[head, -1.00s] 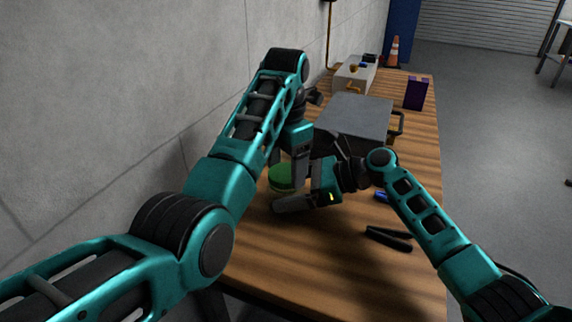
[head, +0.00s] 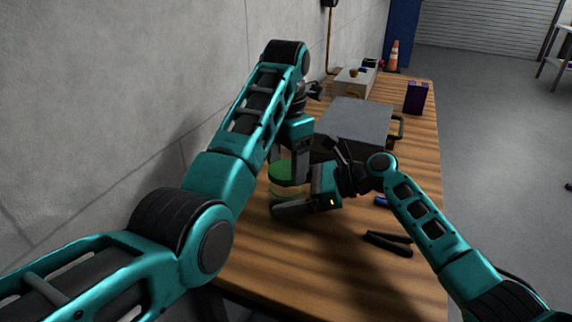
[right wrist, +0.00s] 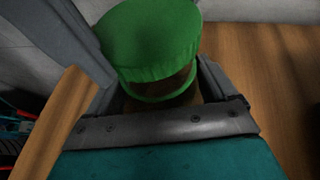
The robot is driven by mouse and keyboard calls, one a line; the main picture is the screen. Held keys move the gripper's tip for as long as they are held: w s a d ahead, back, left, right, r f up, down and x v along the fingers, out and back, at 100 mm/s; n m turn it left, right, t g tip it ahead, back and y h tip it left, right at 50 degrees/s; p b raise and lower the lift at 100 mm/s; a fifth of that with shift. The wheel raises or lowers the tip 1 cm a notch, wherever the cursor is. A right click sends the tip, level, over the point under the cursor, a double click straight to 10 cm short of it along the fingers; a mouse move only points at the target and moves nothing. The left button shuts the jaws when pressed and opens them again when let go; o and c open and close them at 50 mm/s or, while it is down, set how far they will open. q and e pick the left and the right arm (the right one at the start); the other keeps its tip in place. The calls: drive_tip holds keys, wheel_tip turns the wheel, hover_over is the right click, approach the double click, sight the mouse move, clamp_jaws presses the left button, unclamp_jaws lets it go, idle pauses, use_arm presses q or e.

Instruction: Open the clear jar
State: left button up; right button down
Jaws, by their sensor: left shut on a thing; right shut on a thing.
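The clear jar (head: 284,190) stands on the wooden bench with a green lid (head: 285,171) above it. The right wrist view shows the lid (right wrist: 150,40) large, with a dark gap between it and a thin green ring (right wrist: 165,97) lower down. My left gripper (head: 287,163) comes from above and is shut on the lid. My right gripper (head: 289,200) is shut around the jar's body from the right; its fingers flank the jar in the right wrist view (right wrist: 160,100). Much of the jar is hidden by my fingers.
A grey box with a handle (head: 355,122) stands just behind my grippers. Black pliers-like handles (head: 388,243) and a blue item (head: 382,201) lie to the right. A purple box (head: 416,97) and a pale box (head: 352,82) are farther back. The front of the bench (head: 310,265) is clear.

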unclamp_jaws()
